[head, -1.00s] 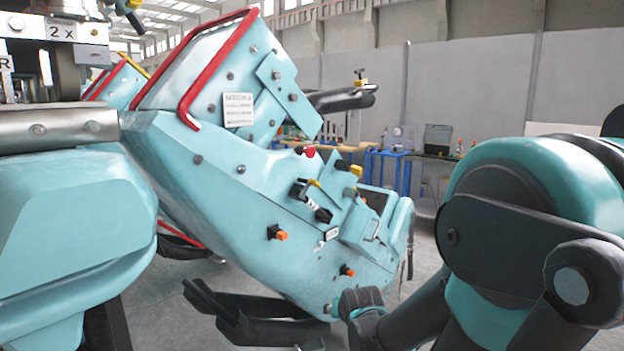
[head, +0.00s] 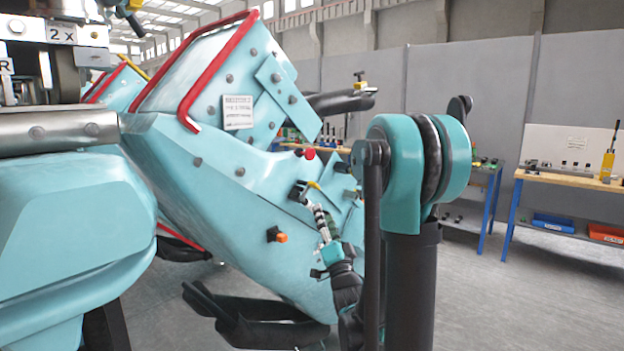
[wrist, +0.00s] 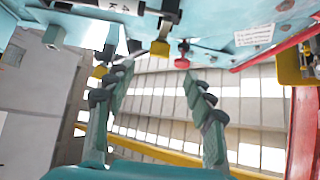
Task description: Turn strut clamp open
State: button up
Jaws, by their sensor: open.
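The teal coaster car body carries a short labelled strut (wrist: 105,5) with black end fittings at the top of the wrist view. A black fitting with a yellow lever (wrist: 160,48) hangs by its right end; I cannot tell for sure that this is the strut clamp. In the head view a black fitting (head: 298,190) with a yellow lever (head: 314,185) shows, the rest partly hidden by my gripper (head: 320,220). In the wrist view my gripper (wrist: 158,75) is open and empty, its fingertips just below the yellow lever, apparently apart from it.
A red knob (wrist: 182,62) sits close to the right fingertip. A red tube rail (wrist: 303,110) is at the right of the wrist view. An orange knob (head: 280,238) juts from the body. Workbenches (head: 560,180) stand behind, with open floor before them.

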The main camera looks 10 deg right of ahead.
jog(key=x, duration=1.6)
jog(key=shift+w+r, duration=0.1)
jog(key=shift+w, duration=0.05)
grip_shut()
